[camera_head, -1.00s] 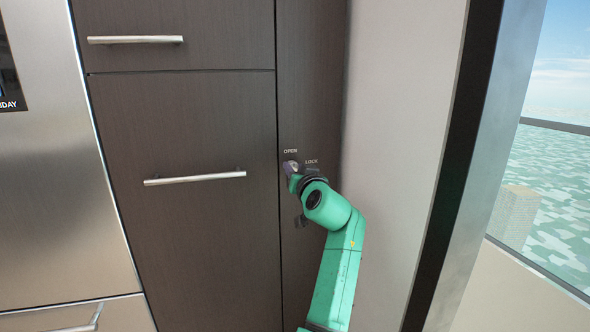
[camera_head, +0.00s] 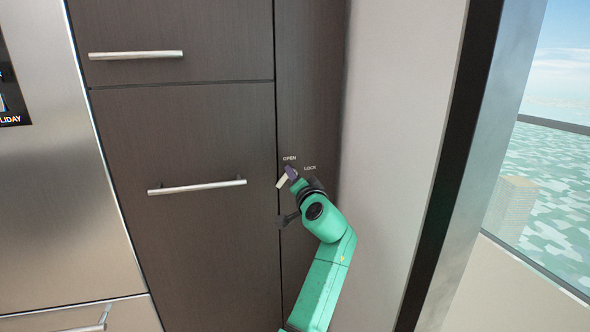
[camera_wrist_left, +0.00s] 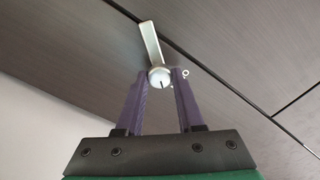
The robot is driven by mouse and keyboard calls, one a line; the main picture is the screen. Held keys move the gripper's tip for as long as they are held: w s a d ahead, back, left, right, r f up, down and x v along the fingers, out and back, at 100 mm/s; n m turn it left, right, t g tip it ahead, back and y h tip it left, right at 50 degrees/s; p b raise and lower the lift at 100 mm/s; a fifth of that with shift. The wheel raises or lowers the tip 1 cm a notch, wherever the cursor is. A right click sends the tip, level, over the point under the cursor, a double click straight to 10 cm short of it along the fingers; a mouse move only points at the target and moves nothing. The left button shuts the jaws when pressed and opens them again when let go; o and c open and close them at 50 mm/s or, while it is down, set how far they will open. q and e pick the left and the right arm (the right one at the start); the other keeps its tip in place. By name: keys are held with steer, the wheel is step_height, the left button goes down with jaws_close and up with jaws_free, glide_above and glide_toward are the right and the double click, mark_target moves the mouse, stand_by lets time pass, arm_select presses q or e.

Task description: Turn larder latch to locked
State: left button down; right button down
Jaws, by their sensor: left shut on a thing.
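The larder latch (camera_head: 282,182) is a small pale metal lever on the narrow dark panel, just below the OPEN and LOCK labels. In the head view its visible end points down and left, below OPEN. My left gripper (camera_head: 290,175) is at the latch, its wrist hiding part of it. In the left wrist view the latch (camera_wrist_left: 150,42) shows as a flat silver lever rising from a round slotted hub. The purple fingers of my left gripper (camera_wrist_left: 161,80) are shut on the latch, one on each side of the hub. My right gripper is not in view.
Dark drawer fronts with bar handles (camera_head: 197,187) stand left of the panel. A steel appliance (camera_head: 50,200) is at the far left. A pale wall (camera_head: 395,130) and a dark-edged window frame lie to the right.

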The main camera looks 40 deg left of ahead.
arm_select(q)
steer(key=m+p, duration=0.4)
steer(key=m, duration=0.1)
steer(key=m+p, duration=0.4)
steer(key=m, duration=0.1)
steer(key=shift+a+r, duration=0.1)
steer(key=shift+r, duration=0.1)
stand_by(0.5)
steer(key=c, duration=0.6)
jaws_free()
steer(key=shift+o, duration=0.4)
steer(key=shift+a+f, duration=0.15)
steer(key=shift+f, duration=0.05)
